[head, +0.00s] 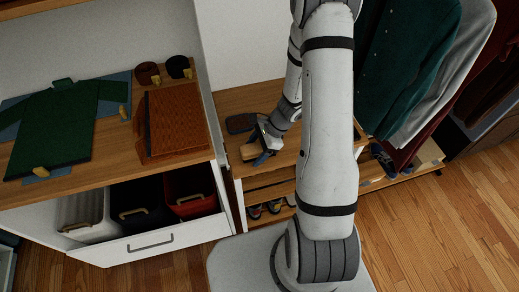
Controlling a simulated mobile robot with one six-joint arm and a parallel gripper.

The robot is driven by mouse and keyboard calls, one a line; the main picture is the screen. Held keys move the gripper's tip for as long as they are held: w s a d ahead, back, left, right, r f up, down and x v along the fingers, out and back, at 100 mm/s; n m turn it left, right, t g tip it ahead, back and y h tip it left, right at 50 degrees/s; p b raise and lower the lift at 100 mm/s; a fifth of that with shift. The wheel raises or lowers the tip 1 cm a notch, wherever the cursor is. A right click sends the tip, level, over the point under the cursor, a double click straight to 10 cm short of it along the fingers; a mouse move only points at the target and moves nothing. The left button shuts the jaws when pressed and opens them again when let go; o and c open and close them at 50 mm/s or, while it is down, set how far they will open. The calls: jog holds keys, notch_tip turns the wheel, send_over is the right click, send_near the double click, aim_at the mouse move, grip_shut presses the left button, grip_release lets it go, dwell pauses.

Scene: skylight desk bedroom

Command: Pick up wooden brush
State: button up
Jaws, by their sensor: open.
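A small light-wood block (250,151), which looks like the wooden brush, lies on the wooden bench top at the centre of the head view. My gripper (260,147) is open and low over the bench, right at the block. Its dark fingers show around the block's right end. I cannot tell whether they touch it. Part of the block is hidden by the gripper, and its bristles cannot be made out.
A dark tray-like item with a brown rim (240,123) lies just behind the block. A shelf (110,150) with a green garment (55,133) and a brown book-like item (177,120) stands at left. Clothes (410,60) hang at right.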

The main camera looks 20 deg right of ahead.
aim_at(255, 147)
jog(key=shift+c, duration=0.3)
jog(key=c, duration=1.1)
jog(key=shift+r, duration=0.1)
notch_tip(255, 147, up, 10)
jog(key=shift+f, duration=0.1)
jog(key=o, duration=0.4)
jog(key=shift+w, duration=0.1)
jog(key=shift+c, duration=1)
